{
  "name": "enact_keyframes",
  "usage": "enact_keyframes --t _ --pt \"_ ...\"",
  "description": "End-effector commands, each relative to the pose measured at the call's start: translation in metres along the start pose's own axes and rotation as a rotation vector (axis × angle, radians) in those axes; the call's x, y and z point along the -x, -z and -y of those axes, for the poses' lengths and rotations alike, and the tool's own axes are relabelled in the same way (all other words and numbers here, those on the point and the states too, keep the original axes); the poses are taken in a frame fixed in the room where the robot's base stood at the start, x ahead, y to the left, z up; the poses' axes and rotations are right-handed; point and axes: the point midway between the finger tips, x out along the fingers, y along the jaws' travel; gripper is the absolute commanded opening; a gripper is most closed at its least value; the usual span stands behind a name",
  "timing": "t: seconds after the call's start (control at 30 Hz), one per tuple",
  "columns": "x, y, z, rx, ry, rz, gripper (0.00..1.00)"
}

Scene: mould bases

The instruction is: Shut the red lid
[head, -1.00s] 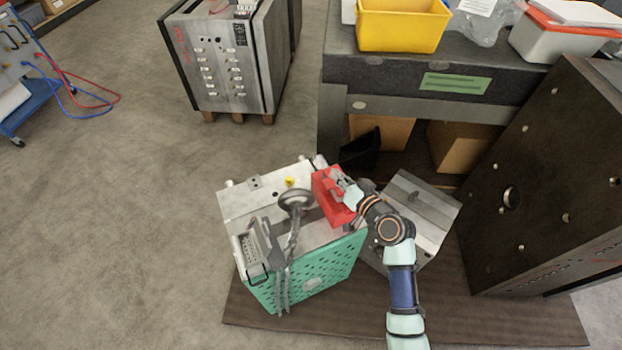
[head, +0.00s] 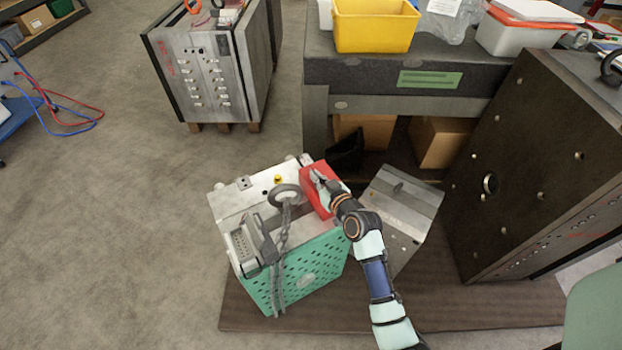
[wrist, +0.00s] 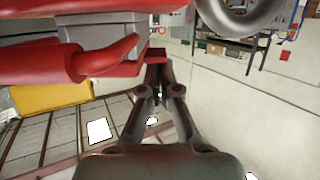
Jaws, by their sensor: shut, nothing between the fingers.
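The red lid (head: 316,187) belongs to a small red box on top of a mould base with a green perforated side (head: 305,272). In the head view the red top looks flat, but I cannot tell whether the lid is fully down. My gripper (head: 319,178) is at the upper right part of the red box, over or against it; contact is unclear. In the wrist view red parts (wrist: 60,62) fill the upper left with a grey block (wrist: 95,38) between them. There my gripper (wrist: 157,66) is shut and empty, its tips close to a red edge.
A lifting ring (head: 285,193) with a hanging chain stands just left of the red box. A smaller metal block (head: 400,205) is close on the right, with a large dark mould block (head: 530,170) beyond. A bench with a yellow bin (head: 374,27) stands behind.

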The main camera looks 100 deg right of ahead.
Motion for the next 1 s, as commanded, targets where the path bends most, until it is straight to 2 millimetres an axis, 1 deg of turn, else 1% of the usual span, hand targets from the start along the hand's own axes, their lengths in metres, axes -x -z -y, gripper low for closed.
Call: enact_keyframes --t 0.37,0.43,0.47,0.57,0.67,0.73,0.8,0.9,1.0 --pt "0.0 0.0 0.0 0.001 -0.001 0.0 0.0" --pt "0.001 0.003 0.0 0.001 -0.001 0.0 0.0" --pt "0.001 0.006 0.0 0.001 0.0 0.0 0.0" --pt "0.005 0.024 0.001 0.002 0.003 -0.001 0.0" --pt "0.011 0.05 0.004 0.004 0.008 -0.002 0.0" --pt "0.028 0.043 0.003 0.002 0.007 0.003 0.0" --pt "0.049 0.042 0.003 0.001 0.006 0.002 0.0" --pt "0.073 0.041 0.002 0.002 0.007 0.002 0.0" --pt "0.092 0.04 0.002 0.002 0.007 0.001 0.0"
